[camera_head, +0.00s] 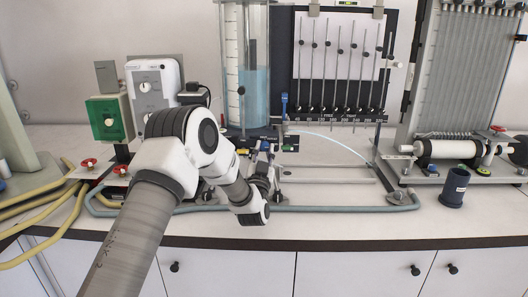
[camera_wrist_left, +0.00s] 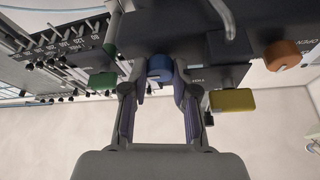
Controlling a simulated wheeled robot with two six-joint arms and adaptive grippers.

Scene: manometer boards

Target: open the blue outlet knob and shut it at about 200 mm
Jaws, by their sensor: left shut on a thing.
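The blue outlet knob (camera_wrist_left: 159,68) sits between the two fingers of my left gripper (camera_wrist_left: 160,80) in the left wrist view, and the gripper is shut on it. In the head view my left gripper (camera_head: 262,172) reaches to the front of the base under the clear tank (camera_head: 232,40), and the knob cannot be told apart there. Blue water (camera_head: 254,95) stands in the tank, its surface about halfway up the visible part. The scale figures on the tank are too small to read. My right gripper is not in view.
In the wrist view a green part (camera_wrist_left: 102,80), a yellow part (camera_wrist_left: 232,99) and an orange knob (camera_wrist_left: 283,54) flank the blue knob. A manometer board (camera_head: 340,50) stands right of the tank. A dark blue cup (camera_head: 454,188) is at the right. Yellow hoses (camera_head: 40,205) lie left.

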